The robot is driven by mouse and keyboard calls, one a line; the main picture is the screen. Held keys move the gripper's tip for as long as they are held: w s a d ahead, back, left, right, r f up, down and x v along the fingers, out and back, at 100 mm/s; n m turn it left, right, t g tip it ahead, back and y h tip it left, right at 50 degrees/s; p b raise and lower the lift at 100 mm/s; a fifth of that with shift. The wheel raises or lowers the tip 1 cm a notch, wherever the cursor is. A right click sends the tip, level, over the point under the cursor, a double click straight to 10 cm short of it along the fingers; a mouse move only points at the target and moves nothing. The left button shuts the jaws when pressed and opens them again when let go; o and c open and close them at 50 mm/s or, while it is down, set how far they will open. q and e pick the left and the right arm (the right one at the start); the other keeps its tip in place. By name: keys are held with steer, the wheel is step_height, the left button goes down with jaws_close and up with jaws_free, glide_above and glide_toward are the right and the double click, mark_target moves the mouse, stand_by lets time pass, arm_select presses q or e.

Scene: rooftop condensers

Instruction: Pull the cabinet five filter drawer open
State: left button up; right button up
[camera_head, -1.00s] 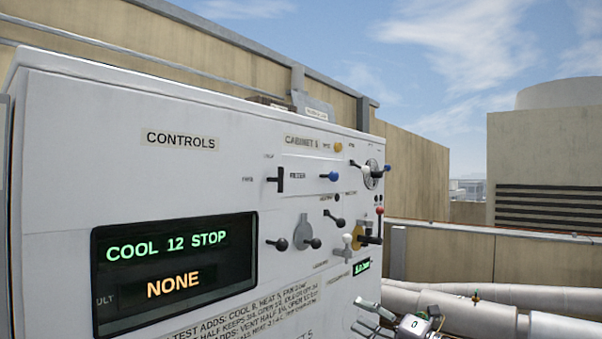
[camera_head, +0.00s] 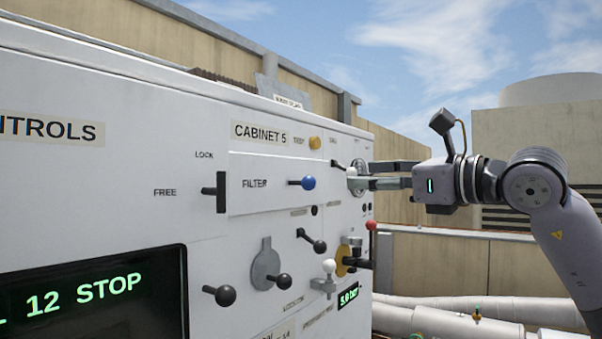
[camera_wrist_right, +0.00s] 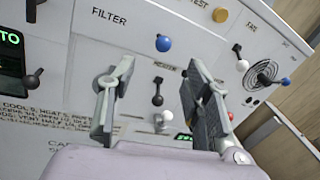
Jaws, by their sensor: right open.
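The filter drawer (camera_head: 265,205) is a white panel marked FILTER under the CABINET 5 label, and it looks flush with the cabinet face. Its blue knob (camera_head: 308,183) sticks out on a short stem; in the right wrist view the knob (camera_wrist_right: 163,43) shows ahead, between and beyond the fingertips. A black lever (camera_head: 221,192) stands upright left of the drawer, near the LOCK and FREE labels. My right gripper (camera_head: 368,174) is open and empty, its fingers pointing left, right of the knob and apart from it. My left gripper is out of view.
A yellow knob (camera_head: 315,143) sits above the drawer. Black levers (camera_head: 226,295), a white-tipped lever (camera_head: 329,266) and a red knob (camera_head: 371,225) protrude below. A fan dial (camera_head: 361,172) is behind my fingers. Pipes (camera_head: 450,325) run low at the right.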

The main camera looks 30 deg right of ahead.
mark_target(314, 181)
steer(key=w+p, duration=0.1)
steer(key=w, duration=0.3)
steer(key=w+p, duration=0.1)
steer(key=w, duration=0.3)
steer(key=w+a+p, duration=0.1)
steer(key=w+p, duration=0.1)
steer(key=w, duration=0.2)
steer(key=shift+w+f, duration=0.1)
steer(key=shift+f, duration=0.05)
steer(key=w, duration=0.2)
steer(key=w+p, duration=0.1)
steer(key=shift+w+a+f, duration=0.2)
steer(key=shift+w+a, duration=0.15)
steer(key=shift+a, duration=0.05)
steer(key=shift+w+p, duration=0.1)
steer(key=shift+p, duration=0.2)
steer(key=shift+a, duration=0.1)
steer(key=shift+c, duration=0.2)
steer(key=c, duration=0.4)
jaws_close()
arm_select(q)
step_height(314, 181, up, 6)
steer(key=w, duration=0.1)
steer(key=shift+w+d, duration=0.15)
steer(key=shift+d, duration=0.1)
